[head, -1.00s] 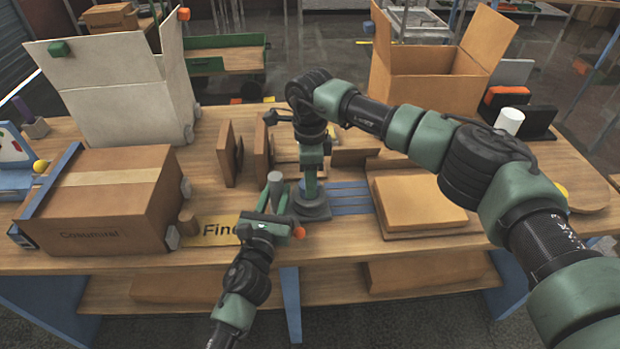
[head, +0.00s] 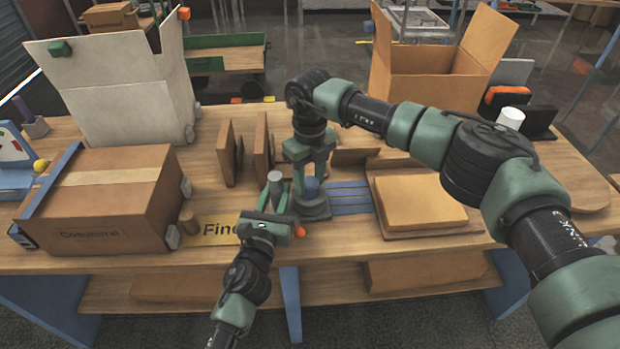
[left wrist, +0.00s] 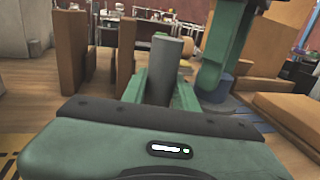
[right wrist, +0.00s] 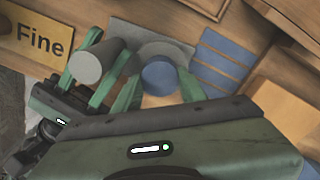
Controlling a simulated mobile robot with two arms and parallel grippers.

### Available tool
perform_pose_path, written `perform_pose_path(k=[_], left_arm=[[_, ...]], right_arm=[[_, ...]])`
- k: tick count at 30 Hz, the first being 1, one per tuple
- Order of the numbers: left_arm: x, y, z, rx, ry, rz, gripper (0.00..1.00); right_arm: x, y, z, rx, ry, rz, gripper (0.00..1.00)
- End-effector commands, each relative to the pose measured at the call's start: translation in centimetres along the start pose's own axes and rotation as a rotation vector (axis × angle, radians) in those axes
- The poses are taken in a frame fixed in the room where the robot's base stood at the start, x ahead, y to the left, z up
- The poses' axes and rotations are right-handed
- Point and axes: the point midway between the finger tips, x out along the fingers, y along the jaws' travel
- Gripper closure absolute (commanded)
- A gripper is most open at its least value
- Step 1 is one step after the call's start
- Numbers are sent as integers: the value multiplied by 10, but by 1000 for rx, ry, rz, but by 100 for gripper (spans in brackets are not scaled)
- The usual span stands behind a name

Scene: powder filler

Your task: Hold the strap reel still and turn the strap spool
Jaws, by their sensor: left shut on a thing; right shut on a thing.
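The strap reel's grey base (head: 312,209) stands on the table, with a grey upright post (head: 274,182) at its left. The blue strap spool (head: 311,187) sits on the base. It shows as a blue disc in the right wrist view (right wrist: 159,75). My left gripper (head: 274,203) is shut on the grey post, with its fingers on both sides of it in the left wrist view (left wrist: 163,88). My right gripper (head: 309,172) comes down from above, its fingers on either side of the blue spool. The fingers partly hide the spool in the head view.
A blue slatted strip (head: 350,197) lies right of the reel, beside a stack of flat tan boxes (head: 418,200). Upright brown panels (head: 227,153) stand behind left. A yellow "Fine" label (head: 212,232) and a closed carton (head: 105,205) are at left.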

Motion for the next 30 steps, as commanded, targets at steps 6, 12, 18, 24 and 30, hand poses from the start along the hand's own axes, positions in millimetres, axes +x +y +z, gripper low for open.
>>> perform_pose_path(k=[6,12,18,24,30], left_arm=[[-1,-2,-1,0,1,-4,100],[-1,-2,-1,0,1,-4,100],[-1,-2,-1,-1,2,-4,100],[-1,-2,-1,-1,2,-4,100],[-1,-2,-1,-1,2,-4,100]], right_arm=[[-1,0,1,207,-5,0,99],[-1,0,1,397,-5,0,99],[-1,0,2,587,-5,0,99],[-1,0,2,777,-6,0,99],[-1,0,2,967,-6,1,99]])
